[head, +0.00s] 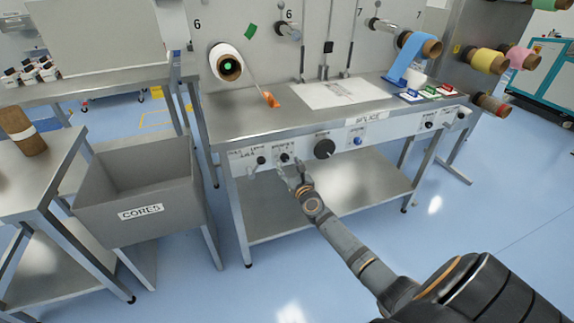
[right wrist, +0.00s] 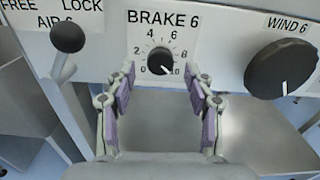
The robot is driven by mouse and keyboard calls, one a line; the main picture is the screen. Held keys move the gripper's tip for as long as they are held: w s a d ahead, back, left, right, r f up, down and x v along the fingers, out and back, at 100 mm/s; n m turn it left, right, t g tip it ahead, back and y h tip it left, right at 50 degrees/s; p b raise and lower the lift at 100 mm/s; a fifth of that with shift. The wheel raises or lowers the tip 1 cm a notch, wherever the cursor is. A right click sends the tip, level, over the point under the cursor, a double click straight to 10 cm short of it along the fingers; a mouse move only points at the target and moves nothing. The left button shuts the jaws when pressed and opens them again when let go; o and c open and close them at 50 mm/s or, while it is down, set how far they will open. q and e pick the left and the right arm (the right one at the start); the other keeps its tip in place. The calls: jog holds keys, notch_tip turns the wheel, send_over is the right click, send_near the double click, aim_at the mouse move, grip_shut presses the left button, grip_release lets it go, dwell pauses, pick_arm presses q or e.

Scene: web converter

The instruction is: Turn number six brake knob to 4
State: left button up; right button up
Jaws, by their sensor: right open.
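The brake 6 knob (right wrist: 160,61) is small, round and black, on a white panel below the label BRAKE 6. Its dial runs from 0 at lower left to 10 at lower right, and its white mark points to the lower right, near 10. The knob also shows in the head view (head: 284,157) on the table's front panel. My right gripper (right wrist: 161,78) is open and empty, its two purple-padded fingers to the left and right of the knob, seemingly short of it. It also shows in the head view (head: 288,169). My left gripper is not in view.
The black AIR 6 lever (right wrist: 67,40) sticks out left of the knob, and the large WIND 6 knob (right wrist: 282,69) is to the right. The splice table's lower shelf (head: 270,205) lies below the panel. A grey CORES bin (head: 150,185) stands at the left.

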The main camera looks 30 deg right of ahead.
aim_at(285, 157)
jog(key=shift+w+d+f, duration=0.15)
jog(key=shift+w+d, duration=0.05)
jog(key=shift+w, duration=0.95)
jog(key=shift+c, duration=0.4)
jog(key=shift+d, duration=0.1)
jog(key=shift+c, duration=1.2)
grip_shut()
